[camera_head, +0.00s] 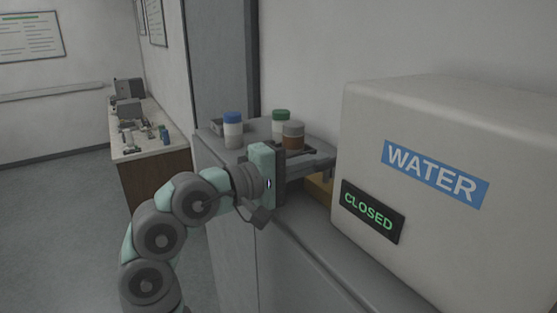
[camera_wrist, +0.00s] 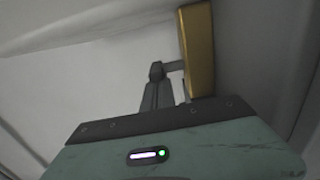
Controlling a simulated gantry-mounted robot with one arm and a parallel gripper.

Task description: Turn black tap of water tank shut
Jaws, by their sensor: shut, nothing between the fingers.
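The white water tank (camera_head: 430,120) stands at the right of the head view, with a blue WATER label (camera_head: 435,173). Its dark display (camera_head: 372,212) reads CLOSED in green. My gripper (camera_head: 328,166) reaches to the left side of the tank, with its fingers shut and empty. In the wrist view, my gripper (camera_wrist: 158,82) is a narrow grey shape beside a yellow-brown block (camera_wrist: 198,48). That block also shows below the fingers in the head view (camera_head: 318,190). I cannot make out the black tap clearly in either view; contact with it cannot be told.
Jars with blue (camera_head: 233,130), green (camera_head: 281,122) and brown (camera_head: 293,136) tops stand behind my wrist on the grey counter. The counter's front edge (camera_head: 315,265) runs below the tank. A side bench (camera_head: 140,145) with small items stands at the back left.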

